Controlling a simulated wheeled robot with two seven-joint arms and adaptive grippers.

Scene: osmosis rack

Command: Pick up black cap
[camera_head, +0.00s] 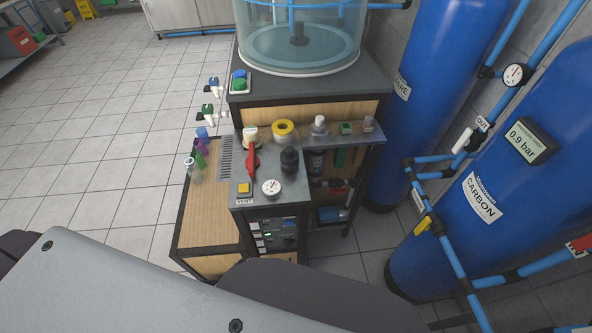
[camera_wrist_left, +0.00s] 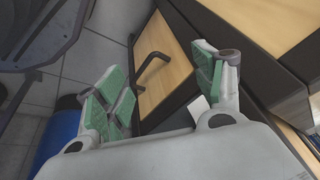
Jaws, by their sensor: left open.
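A black cap-like piece (camera_head: 289,160) stands upright on the grey top of the small control box, just right of a red lever handle (camera_head: 252,162) and behind a round gauge (camera_head: 271,187). I take it for the black cap. My left gripper (camera_wrist_left: 160,85) shows only in the left wrist view. Its green-padded fingers are spread apart with nothing between them. Behind them are a wooden panel (camera_wrist_left: 160,65) and a dark handle. The black cap is not visible in the left wrist view. My right gripper is not in view.
A yellow tape roll (camera_head: 283,128) and several bottles stand on the shelf behind. Small coloured bottles (camera_head: 200,150) stand on the wooden top at left. A glass tank (camera_head: 300,40) is at the back. Blue cylinders (camera_head: 500,190) with pipes block the right.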

